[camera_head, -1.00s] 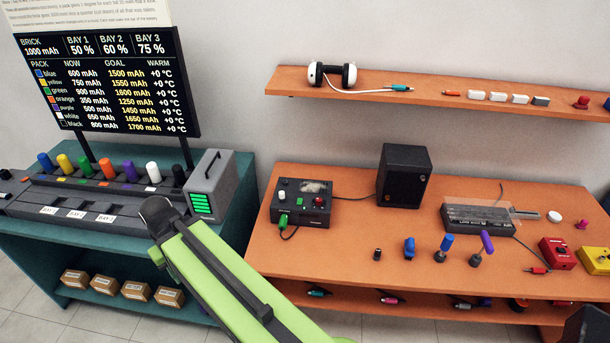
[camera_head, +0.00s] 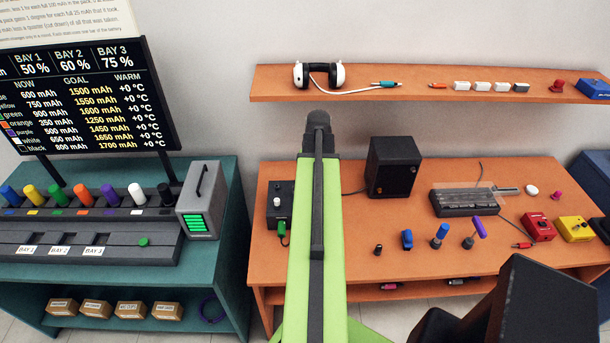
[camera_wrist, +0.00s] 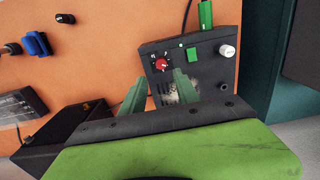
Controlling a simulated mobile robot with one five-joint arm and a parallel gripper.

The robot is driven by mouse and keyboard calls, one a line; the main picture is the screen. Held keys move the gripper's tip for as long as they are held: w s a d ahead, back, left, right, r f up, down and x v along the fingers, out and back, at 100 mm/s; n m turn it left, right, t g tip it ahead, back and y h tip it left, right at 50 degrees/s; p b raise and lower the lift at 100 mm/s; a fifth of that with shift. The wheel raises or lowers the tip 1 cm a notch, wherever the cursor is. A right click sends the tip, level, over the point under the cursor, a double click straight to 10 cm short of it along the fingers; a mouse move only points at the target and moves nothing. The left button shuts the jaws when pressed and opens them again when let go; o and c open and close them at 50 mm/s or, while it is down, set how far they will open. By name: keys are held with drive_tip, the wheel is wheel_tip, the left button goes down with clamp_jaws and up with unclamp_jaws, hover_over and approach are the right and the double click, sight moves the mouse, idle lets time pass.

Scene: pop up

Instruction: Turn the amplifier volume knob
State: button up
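The amplifier (camera_wrist: 205,72) is a dark box on the orange table. In the wrist view it shows a red knob (camera_wrist: 161,64) on a marked dial, a white knob (camera_wrist: 227,50) and a green square (camera_wrist: 194,55). A green plug (camera_wrist: 205,14) is at its edge. In the head view the left part of the amplifier (camera_head: 272,213) shows and my arm hides the rest, red knob included. My gripper (camera_wrist: 160,83) is open, its two green fingers apart and pointing toward the red knob. I cannot tell how far off the knob is. The gap looks empty.
A black speaker (camera_head: 391,167) stands behind and right of the amplifier. Blue (camera_head: 407,239) and purple-topped (camera_head: 479,228) parts stand near the table front. A wall shelf (camera_head: 420,95) runs above. A teal bench (camera_head: 222,262) with a grey charger block (camera_head: 200,208) is left.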

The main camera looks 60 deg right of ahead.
wheel_tip(320, 180, down, 9)
drive_tip(key=b, duration=0.9)
drive_tip(key=shift+w+f, duration=0.1)
drive_tip(key=shift+f, duration=0.05)
drive_tip(key=shift+r, duration=0.2)
drive_tip(key=c, duration=0.8)
drive_tip(key=shift+o, duration=0.2)
drive_tip(key=n, duration=0.7)
drive_tip(key=shift+n, duration=0.3)
drive_tip(key=n, duration=0.6)
drive_tip(key=shift+n, duration=0.3)
drive_tip(key=o, duration=0.6)
drive_tip(key=shift+c, duration=0.2)
drive_tip(key=o, duration=0.4)
drive_tip(key=shift+o, duration=0.2)
drive_tip(key=shift+r, duration=0.1)
